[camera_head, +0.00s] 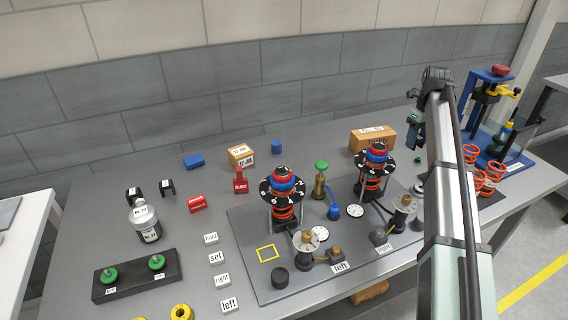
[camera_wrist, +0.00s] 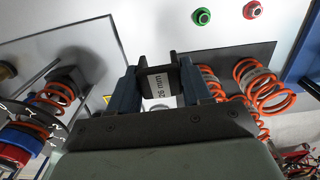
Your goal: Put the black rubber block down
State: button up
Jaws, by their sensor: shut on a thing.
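In the wrist view my gripper (camera_wrist: 158,76) is shut on a black block with a white label reading "26 mm" (camera_wrist: 157,85). I take it to be the black rubber block. The block is between the two blue-grey fingers, over the grey table. In the head view my gripper (camera_head: 413,132) is at the right, near the back of the table, beside the cardboard box. The held block is too small to make out there. Two similar black pieces with white labels, one (camera_head: 134,194) and another (camera_head: 167,187), stand at the left of the table.
A grey plate (camera_head: 258,287) carries two orange spring assemblies (camera_head: 284,207) (camera_head: 372,170) and a yellow square outline (camera_head: 268,253). A blue press (camera_head: 487,95) and loose orange springs (camera_head: 487,188) stand at the right. Bare table (camera_head: 110,230) shows at the left.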

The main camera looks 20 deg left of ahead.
jog(key=s+a+n, duration=0.1)
jog(key=s+a, duration=0.1)
jog(key=a, duration=0.7)
jog(key=s+a+n, duration=0.1)
jog(key=s+a, duration=0.1)
jog(key=a, duration=0.6)
jog(key=n, duration=1.6)
send_over(212, 182)
jog(key=shift+f, duration=4.9)
jog(key=o, duration=1.1)
jog(key=shift+f, duration=0.1)
jog(key=shift+c, duration=0.2)
